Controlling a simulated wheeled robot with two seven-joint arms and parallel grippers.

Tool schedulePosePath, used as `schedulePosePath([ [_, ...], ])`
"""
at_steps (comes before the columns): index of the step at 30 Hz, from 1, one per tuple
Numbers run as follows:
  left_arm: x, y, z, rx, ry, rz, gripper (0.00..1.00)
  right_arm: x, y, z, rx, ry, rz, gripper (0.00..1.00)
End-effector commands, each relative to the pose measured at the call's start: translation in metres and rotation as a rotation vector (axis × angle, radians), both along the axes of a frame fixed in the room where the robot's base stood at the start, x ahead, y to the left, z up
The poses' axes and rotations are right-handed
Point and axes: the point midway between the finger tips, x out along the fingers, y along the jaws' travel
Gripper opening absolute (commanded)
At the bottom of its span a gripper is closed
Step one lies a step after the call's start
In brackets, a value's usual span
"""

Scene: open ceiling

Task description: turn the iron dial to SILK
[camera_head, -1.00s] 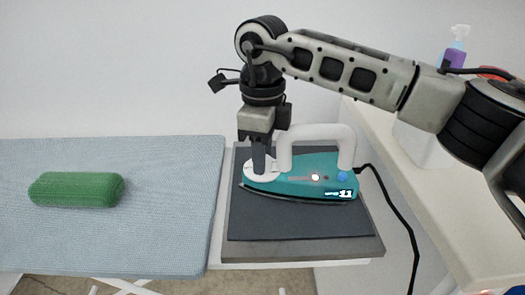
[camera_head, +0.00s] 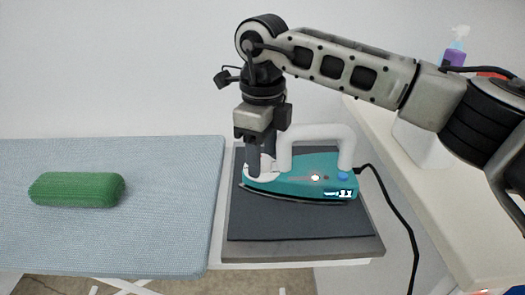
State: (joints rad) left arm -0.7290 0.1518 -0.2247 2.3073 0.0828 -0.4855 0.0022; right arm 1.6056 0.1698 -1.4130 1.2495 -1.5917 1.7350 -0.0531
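The teal iron (camera_head: 310,183) with a white handle (camera_head: 320,132) lies on the dark pad at the centre right. Its iron dial (camera_head: 261,173) is a pale disc at the left end of its top, partly covered by my fingers. My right gripper (camera_head: 260,170) points straight down over the dial, its two dark fingers closed around the dial's grip, which they mostly hide. The dial's markings cannot be read. My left gripper is not in view.
The dark pad (camera_head: 290,226) rests on a grey board beside the blue ironing board (camera_head: 150,235), which holds a green roll (camera_head: 77,189). A black cord (camera_head: 398,208) runs down at the right. A pale counter (camera_head: 440,215) with a spray bottle (camera_head: 455,52) stands at the right.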

Motion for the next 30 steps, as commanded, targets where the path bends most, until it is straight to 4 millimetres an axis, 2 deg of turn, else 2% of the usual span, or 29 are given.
schedulePosePath([
  [7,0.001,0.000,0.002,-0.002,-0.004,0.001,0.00,0.000,0.000,0.000,0.000,0.001,0.000,0.52],
  [11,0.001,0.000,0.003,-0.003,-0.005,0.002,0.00,0.000,0.000,0.009,0.000,0.000,0.000,0.52],
  [14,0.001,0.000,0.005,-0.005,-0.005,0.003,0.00,0.001,0.000,0.026,0.000,-0.002,-0.001,0.52],
  [24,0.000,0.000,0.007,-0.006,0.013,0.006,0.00,0.000,0.000,0.109,0.001,-0.002,0.000,0.52],
  [30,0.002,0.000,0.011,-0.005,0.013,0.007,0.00,0.000,0.000,0.144,0.000,0.000,-0.001,0.52],
])
